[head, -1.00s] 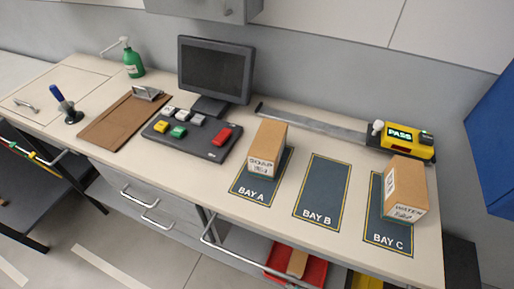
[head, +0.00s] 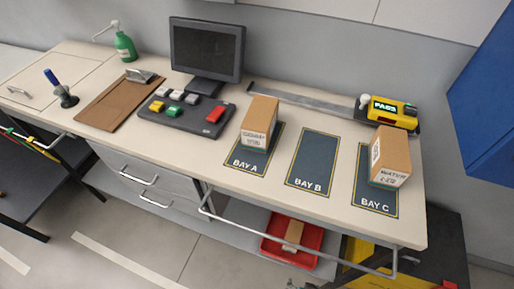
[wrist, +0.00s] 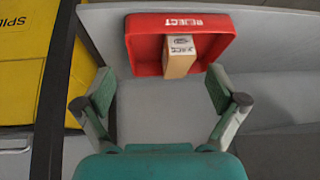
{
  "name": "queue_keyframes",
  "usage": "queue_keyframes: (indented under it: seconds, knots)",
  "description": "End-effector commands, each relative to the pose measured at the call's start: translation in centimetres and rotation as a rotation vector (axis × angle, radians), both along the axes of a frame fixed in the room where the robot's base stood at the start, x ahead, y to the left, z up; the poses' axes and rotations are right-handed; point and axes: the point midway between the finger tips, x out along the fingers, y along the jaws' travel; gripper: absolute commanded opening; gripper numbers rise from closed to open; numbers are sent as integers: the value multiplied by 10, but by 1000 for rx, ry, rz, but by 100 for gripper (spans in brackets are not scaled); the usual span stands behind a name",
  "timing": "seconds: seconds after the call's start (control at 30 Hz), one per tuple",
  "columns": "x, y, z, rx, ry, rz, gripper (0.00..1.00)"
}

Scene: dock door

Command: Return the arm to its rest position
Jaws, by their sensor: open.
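My gripper (wrist: 160,95) is open and empty in the wrist view, its two fingers spread wide. Beyond its fingertips is a red bin (wrist: 143,50) marked REJECT with a small cardboard box (wrist: 180,57) inside. In the head view the red bin (head: 270,246) stands on the grey shelf under the counter, with the cardboard box (head: 293,235) in it. A small part of my arm seems to show at the bottom edge of the head view; the fingers are not clear there.
The counter (head: 215,175) bears one box (head: 258,124) on BAY A and another (head: 390,158) on BAY C; BAY B (head: 313,160) is empty. A metal rail (head: 290,232) runs along the counter's front. A yellow item (wrist: 35,60) is left of my gripper.

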Motion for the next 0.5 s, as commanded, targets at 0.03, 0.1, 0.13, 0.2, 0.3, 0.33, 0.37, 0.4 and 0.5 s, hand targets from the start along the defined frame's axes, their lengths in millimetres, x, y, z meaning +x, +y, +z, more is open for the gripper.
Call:
queue_keyframes:
  seconds: [0.03, 0.1, 0.13, 0.2, 0.3, 0.33, 0.37, 0.4, 0.5]
  knots:
    - [-10, -1, 6, 3, -17, 11, 95]
    - [-21, -2, 18, 8, -54, 33, 95]
    - [-26, -3, 24, 8, -72, 44, 95]
    - [-39, -3, 42, 11, -122, 72, 95]
    - [-59, -4, 74, 8, -202, 111, 95]
    - [-64, -4, 85, 7, -227, 121, 95]
    - [-70, -4, 96, 5, -252, 131, 95]
    - [-76, -4, 111, 0, -285, 145, 95]
    - [-93, -5, 151, -16, -369, 173, 95]
